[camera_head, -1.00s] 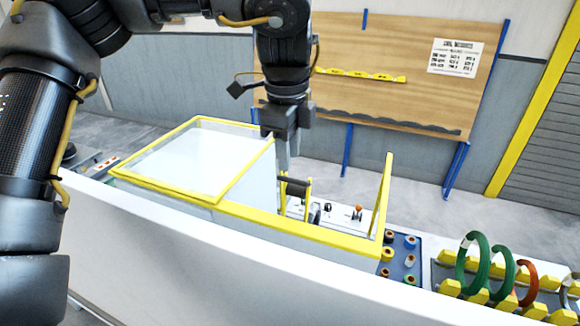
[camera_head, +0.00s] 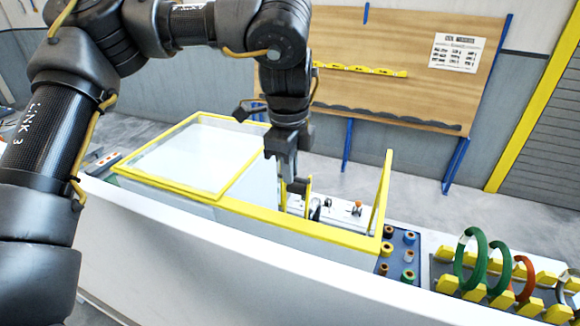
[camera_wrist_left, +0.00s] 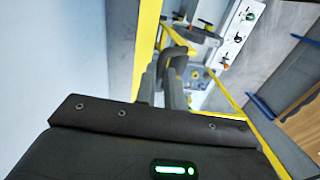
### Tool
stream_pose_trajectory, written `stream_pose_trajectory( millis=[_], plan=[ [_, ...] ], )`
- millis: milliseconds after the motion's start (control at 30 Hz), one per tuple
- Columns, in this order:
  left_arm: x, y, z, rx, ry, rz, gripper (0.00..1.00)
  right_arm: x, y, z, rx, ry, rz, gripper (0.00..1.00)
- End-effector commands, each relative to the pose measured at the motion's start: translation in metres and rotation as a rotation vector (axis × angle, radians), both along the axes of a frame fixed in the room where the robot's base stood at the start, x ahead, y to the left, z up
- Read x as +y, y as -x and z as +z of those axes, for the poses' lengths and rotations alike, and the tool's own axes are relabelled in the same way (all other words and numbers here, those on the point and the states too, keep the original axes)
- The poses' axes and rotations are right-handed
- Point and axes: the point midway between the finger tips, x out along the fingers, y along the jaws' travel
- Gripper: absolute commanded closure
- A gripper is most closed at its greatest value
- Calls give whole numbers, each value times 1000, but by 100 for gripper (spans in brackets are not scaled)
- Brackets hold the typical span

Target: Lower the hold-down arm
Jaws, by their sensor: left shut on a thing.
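My left gripper (camera_head: 290,180) reaches down from above into the yellow-framed machine beside the clear cover. Its jaws are shut on the dark grip of the hold-down arm (camera_wrist_left: 174,58), which shows between the fingers in the left wrist view. A yellow part of that arm (camera_wrist_left: 181,39) runs on beyond the grip. In the head view the fingers and the frame mostly hide the arm; only a bit of yellow (camera_head: 308,186) shows beside the gripper. My right gripper is in neither view.
The clear cover (camera_head: 190,155) with a yellow rim lies left of the gripper. A yellow post (camera_head: 383,193) stands to its right. A control panel with knobs (camera_head: 340,208) lies behind. A blue tray (camera_head: 399,266) of spools and a rack with coils (camera_head: 473,262) stand further right.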

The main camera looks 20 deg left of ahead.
Motion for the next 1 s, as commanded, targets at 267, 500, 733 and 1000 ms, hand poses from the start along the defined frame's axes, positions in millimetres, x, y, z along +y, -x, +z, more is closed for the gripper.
stream_pose_trajectory(
  millis=[267,500,733,1000],
  plan=[
    [0,-1,0,-1,0,0,100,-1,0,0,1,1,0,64],
    [0,-19,1,-2,0,3,100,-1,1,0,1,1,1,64],
    [0,-57,-3,-1,-1,4,100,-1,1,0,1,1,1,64],
    [0,-102,-16,-3,-1,3,100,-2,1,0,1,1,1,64]
  ],
)
